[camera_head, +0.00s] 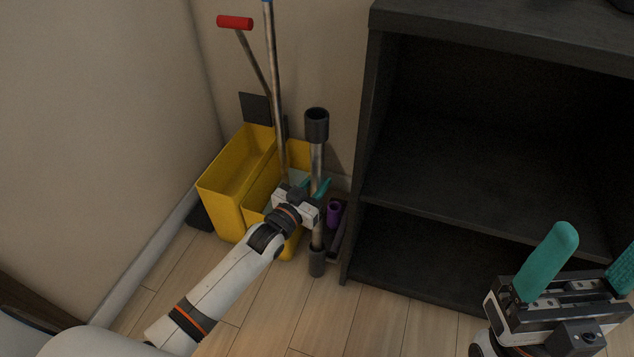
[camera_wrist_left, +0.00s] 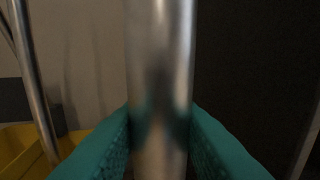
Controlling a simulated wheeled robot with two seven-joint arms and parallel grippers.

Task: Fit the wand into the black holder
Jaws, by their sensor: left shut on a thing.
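The wand (camera_head: 317,158) is a steel tube with a wide black cuff at its top and a black end at its bottom. It stands near upright, with its lower end just above or at the floor; I cannot tell which. My left gripper (camera_head: 318,188) is shut on the tube, and its teal fingers press both sides of the wand in the left wrist view (camera_wrist_left: 160,70). A dark holder (camera_head: 338,238) with a purple piece (camera_head: 334,213) lies just right of the wand, beside the shelf, partly hidden by it. My right gripper (camera_head: 598,255) is open and empty at lower right.
A yellow mop bucket (camera_head: 222,190) with steel poles and a red handle (camera_head: 235,22) stands left of the wand, against the wall. A dark open shelf unit (camera_head: 450,160) stands close on the right. The wooden floor (camera_head: 270,320) in front is clear.

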